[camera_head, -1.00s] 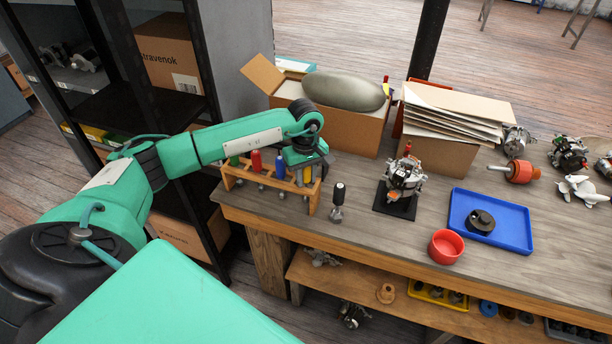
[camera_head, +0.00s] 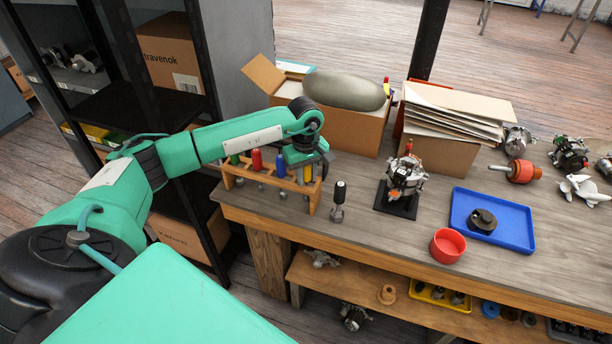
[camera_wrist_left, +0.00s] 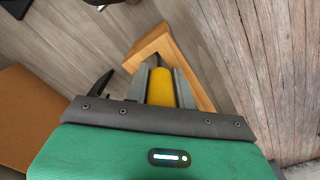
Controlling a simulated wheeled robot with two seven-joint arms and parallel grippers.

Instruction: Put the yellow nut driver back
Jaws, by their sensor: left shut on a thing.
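The yellow nut driver (camera_wrist_left: 161,88) has its yellow handle between the two fingers of my left gripper (camera_wrist_left: 161,84) in the left wrist view. The fingers are shut on it. In the head view the yellow handle (camera_head: 307,174) shows at the right end of the wooden tool rack (camera_head: 235,172), below my left gripper (camera_head: 310,163). The rack's end (camera_wrist_left: 152,42) lies right by the driver in the wrist view. I cannot tell whether the driver is fully seated. Green, red (camera_head: 256,160) and blue (camera_head: 280,164) handled drivers stand in the rack. My right gripper is not in view.
A black-handled tool (camera_head: 339,203) stands on the bench right of the rack. An alternator on a black stand (camera_head: 396,207), a red bowl (camera_head: 447,246) and a blue tray (camera_head: 513,233) are further right. An open carton (camera_head: 345,131) stands behind the rack.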

